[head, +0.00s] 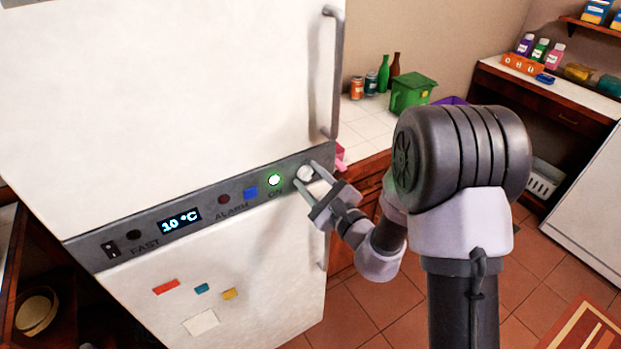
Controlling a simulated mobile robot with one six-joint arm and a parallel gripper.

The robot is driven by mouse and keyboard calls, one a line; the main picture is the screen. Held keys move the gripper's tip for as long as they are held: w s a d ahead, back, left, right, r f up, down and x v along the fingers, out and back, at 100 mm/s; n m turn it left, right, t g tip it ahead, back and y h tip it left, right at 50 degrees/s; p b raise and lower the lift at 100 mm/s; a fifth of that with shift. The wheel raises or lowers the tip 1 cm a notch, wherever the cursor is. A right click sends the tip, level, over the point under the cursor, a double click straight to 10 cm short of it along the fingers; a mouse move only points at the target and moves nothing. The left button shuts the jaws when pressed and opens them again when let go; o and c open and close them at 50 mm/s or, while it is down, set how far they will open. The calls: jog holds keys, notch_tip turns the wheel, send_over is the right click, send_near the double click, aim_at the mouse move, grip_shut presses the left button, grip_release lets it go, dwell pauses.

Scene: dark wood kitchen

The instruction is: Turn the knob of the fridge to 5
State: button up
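The white fridge (170,90) stands at the left, with a grey control panel (100,252) running across it between its two doors. The knob (305,173) is a small round pale knob at the right end of the panel. My gripper (307,176) is at the knob, with one finger above right of it and one below left. The fingers are apart around the knob; I cannot tell whether they touch it. The display (180,222) reads 10 °C. The green "ON" light (274,180) is lit. Any marks around the knob are too small to read.
The panel also carries a blue button (250,193), a dark red ALARM light (223,199) and a black switch (111,249). The upper door handle (335,75) rises just above my gripper. A tiled counter (362,127) with a green box (411,92) lies behind.

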grip_shut()
